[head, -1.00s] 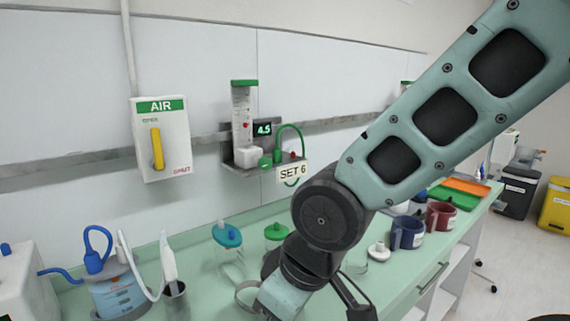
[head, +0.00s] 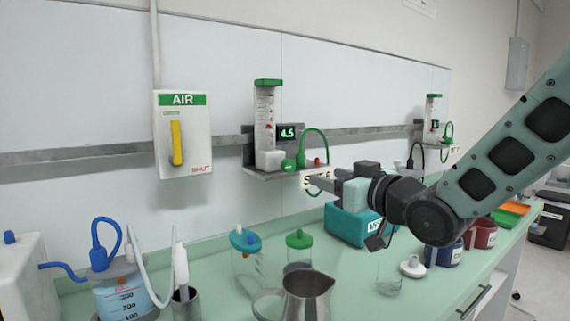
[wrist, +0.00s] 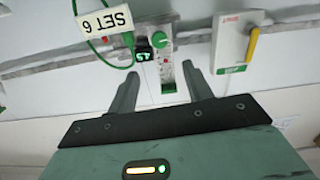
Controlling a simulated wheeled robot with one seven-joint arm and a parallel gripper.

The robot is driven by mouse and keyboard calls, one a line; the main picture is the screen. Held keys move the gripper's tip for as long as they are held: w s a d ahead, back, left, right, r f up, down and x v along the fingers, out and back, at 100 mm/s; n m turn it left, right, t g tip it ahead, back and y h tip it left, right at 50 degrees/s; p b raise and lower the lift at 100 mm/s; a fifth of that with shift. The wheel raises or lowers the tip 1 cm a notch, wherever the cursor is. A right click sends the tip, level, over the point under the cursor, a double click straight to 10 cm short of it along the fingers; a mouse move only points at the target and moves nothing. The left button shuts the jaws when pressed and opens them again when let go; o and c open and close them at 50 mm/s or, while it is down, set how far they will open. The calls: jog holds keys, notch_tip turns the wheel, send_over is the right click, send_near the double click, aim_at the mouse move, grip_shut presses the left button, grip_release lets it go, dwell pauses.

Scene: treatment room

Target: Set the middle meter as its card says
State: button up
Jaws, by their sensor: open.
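The meter (head: 265,125) on the wall rail has a clear tube with a green cap and a red mark inside. Its display (head: 287,132) reads 4.5. A green knob (head: 289,165) sits at its base, and it also shows in the wrist view (wrist: 162,43). My gripper (head: 318,185) is open and empty, beside the card and to the right of the knob. The wrist view shows the meter between its spread fingers (wrist: 160,88), with the knob beyond them.
A green hose loops beside the knob. An AIR box (head: 183,135) with a yellow lever hangs to the left. Another meter (head: 433,120) is farther right. The counter below holds a metal jug (head: 306,298), lidded jars, a teal box (head: 350,225) and mugs.

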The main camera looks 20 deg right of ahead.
aim_at(291, 165)
jog(key=p+x, duration=0.8)
jog(key=x, duration=0.8)
jog(key=shift+w+a+f, duration=0.1)
jog(key=shift+w, duration=0.3)
jog(key=c, duration=0.9)
